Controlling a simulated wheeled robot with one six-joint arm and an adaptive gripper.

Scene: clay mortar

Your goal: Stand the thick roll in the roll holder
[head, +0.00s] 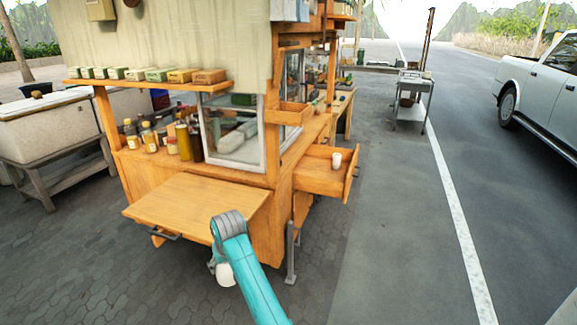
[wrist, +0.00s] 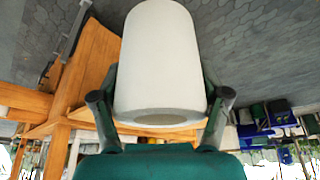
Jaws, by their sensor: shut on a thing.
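The thick roll (wrist: 160,55) is a wide white cylinder. In the wrist view it fills the space between the two dark fingers of my gripper (wrist: 160,85), which is shut on its sides. In the head view the white roll (head: 225,274) shows low beside my teal arm, partly hidden by it. My gripper (head: 212,266) is mostly hidden there, below and in front of the stall's fold-out shelf. I cannot tell for sure which thing is the roll holder; a small open wooden box (head: 290,113) is fixed at the stall's corner post.
The wooden shelf (head: 195,200) juts out bare above the roll. An open drawer (head: 318,180) to the right holds a small white cylinder (head: 337,159). Bottles and jars (head: 160,138) stand on the left counter.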

